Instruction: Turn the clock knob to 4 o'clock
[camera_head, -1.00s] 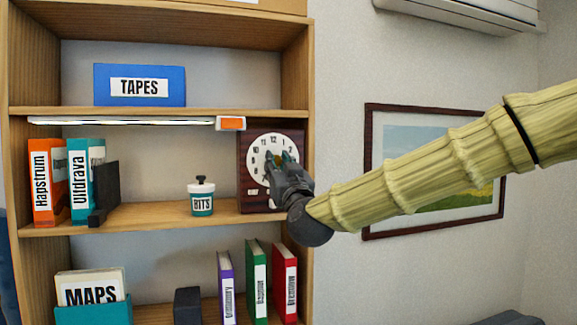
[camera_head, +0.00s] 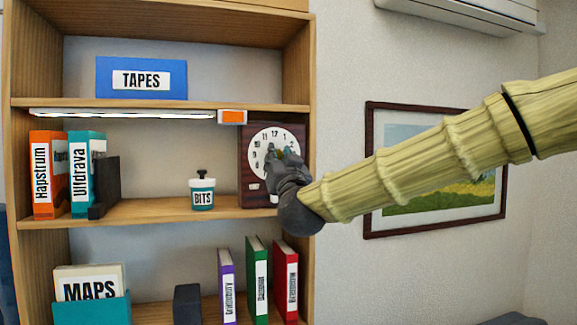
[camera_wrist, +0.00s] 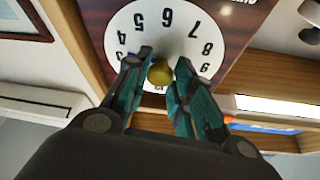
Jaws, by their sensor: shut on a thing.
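The clock (camera_head: 247,170) is a dark wooden box with a round white dial (camera_head: 262,141), standing at the right end of the middle shelf. In the wrist view the dial (camera_wrist: 205,28) appears upside down, with numerals from 3 to 9 readable. A round yellow knob (camera_wrist: 160,73) sits at the dial's centre. My gripper (camera_wrist: 164,68) has its teal fingers on both sides of the knob, shut on it. In the head view my gripper (camera_head: 287,160) covers the dial's lower right. A small blue part shows beside the left finger; the knob's pointing direction is unclear.
Several books stand below. A framed picture (camera_head: 440,210) hangs on the wall behind my arm.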

